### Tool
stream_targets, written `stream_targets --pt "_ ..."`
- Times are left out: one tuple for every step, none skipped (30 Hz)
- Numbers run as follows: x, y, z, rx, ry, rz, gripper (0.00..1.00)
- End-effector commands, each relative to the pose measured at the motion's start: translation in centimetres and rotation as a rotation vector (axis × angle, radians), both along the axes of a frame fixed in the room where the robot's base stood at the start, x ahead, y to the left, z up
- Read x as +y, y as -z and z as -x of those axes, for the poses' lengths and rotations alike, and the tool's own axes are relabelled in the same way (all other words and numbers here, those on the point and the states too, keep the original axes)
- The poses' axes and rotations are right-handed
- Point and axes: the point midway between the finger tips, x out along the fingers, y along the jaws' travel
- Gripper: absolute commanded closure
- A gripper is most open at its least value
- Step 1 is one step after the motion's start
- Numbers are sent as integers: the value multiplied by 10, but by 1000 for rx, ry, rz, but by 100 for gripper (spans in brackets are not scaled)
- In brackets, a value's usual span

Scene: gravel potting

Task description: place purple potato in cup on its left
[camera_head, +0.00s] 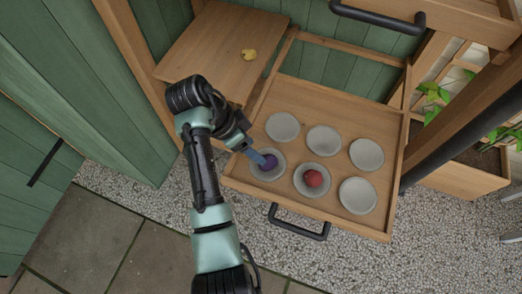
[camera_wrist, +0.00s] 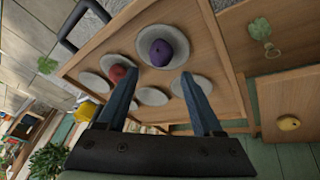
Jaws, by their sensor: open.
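A purple potato (camera_head: 269,161) lies in the front-left grey cup (camera_head: 265,175) of the open drawer, partly hidden by my gripper in the head view. The potato (camera_wrist: 162,52) is plain in the wrist view, with its cup's rim (camera_wrist: 143,39) around it. My gripper (camera_head: 258,159) is just over that cup, at the potato's left side in the head view. In the wrist view my gripper (camera_wrist: 162,72) has its two blue fingers apart, with the potato beyond the tips and no object clamped. I cannot tell whether a finger touches it.
A red potato (camera_head: 312,178) lies in the front-middle cup (camera_head: 325,189). Several other cups, such as the back-left one (camera_head: 282,127), are empty. The wooden drawer (camera_head: 330,98) has raised walls and a dark handle (camera_head: 299,233). A yellow potato (camera_head: 249,54) lies on the shelf (camera_head: 215,55).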

Motion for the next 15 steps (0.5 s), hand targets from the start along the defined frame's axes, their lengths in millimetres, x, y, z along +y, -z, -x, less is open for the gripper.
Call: stream_targets --pt "5 -11 0 -2 -2 -1 32" --pt "7 -15 1 -2 -2 -1 32" --pt "9 -21 1 -2 -2 -1 32" --pt "11 -24 2 -1 -2 -1 32" --pt "12 -27 2 -2 -2 -1 32" --pt "13 -30 2 -2 -1 -2 32" --pt "14 -32 2 -2 -1 -1 32" --pt "15 -33 3 0 -1 0 32" --pt "15 -35 3 0 -1 0 32" --pt "16 -35 3 0 -1 0 32" --pt "16 -36 3 0 -1 0 32" --pt "16 -36 3 0 -1 0 32" --pt "16 -36 3 0 -1 0 32" --pt "16 -36 3 0 -1 0 32" --pt "16 -36 3 0 -1 0 32"
